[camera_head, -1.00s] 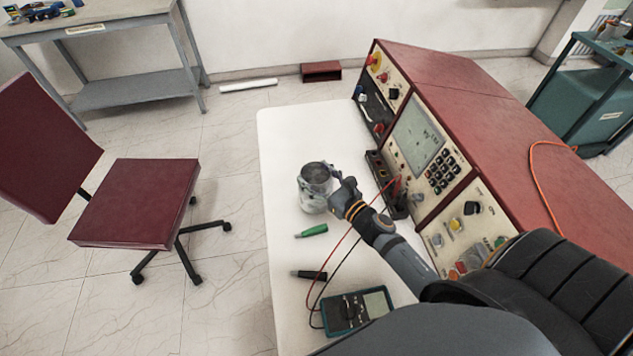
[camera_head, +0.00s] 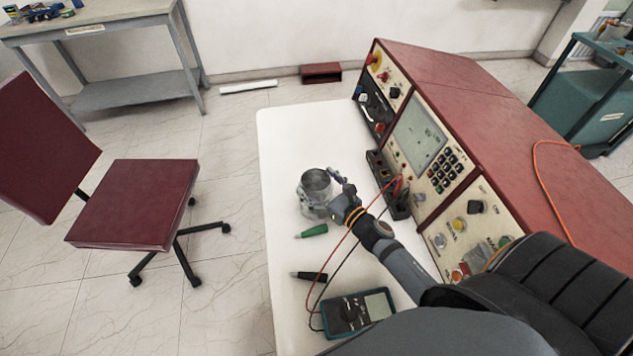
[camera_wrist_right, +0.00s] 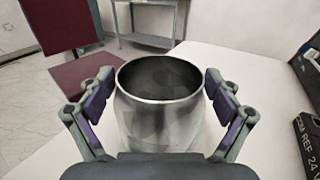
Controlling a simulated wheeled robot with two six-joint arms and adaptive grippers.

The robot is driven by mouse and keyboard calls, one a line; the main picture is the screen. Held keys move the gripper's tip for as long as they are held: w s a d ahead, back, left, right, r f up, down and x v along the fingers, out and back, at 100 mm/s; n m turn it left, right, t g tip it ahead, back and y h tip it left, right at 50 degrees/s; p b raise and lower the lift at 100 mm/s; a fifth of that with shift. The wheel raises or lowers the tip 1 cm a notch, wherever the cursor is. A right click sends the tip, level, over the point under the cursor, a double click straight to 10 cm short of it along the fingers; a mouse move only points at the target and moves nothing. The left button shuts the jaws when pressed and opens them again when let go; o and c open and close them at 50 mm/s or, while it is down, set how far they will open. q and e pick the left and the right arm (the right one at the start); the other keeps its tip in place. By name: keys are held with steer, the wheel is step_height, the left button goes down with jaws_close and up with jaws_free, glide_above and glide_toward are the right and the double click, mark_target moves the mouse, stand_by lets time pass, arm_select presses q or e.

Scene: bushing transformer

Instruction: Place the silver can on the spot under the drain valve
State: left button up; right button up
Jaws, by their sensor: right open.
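The silver can (camera_head: 314,193) stands upright and open-topped on the white table (camera_head: 290,135), beside the control console. In the right wrist view the can (camera_wrist_right: 158,115) fills the middle, its dark open mouth toward me. My right gripper (camera_head: 328,196) is at the can. In the right wrist view its two fingers (camera_wrist_right: 158,93) are spread, one on each side of the can, with small gaps at the rim. The lower finger contact is partly hidden. The drain valve and the spot under it do not show. My left gripper is not in view.
A red console (camera_head: 470,130) runs along the table's right side. A green-handled tool (camera_head: 313,231), a black probe (camera_head: 308,275) and a multimeter (camera_head: 352,312) with leads lie in front. A maroon chair (camera_head: 135,203) stands left. The table's far end is clear.

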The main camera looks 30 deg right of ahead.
steer(key=shift+r, duration=0.1)
steer(key=shift+s, duration=0.1)
steer(key=s+b, duration=0.2)
steer(key=b, duration=0.1)
steer(key=f+b, duration=0.1)
steer(key=shift+s+d+b, duration=0.4)
steer(key=p, duration=1.1)
glide_toward(326, 193)
steer(key=shift+w+a+r, duration=0.1)
steer(key=shift+w+r, duration=0.15)
steer(key=shift+w, duration=0.2)
steer(key=shift+w+a+r, duration=0.1)
steer(key=shift+w+r, duration=0.15)
steer(key=shift+w, duration=0.2)
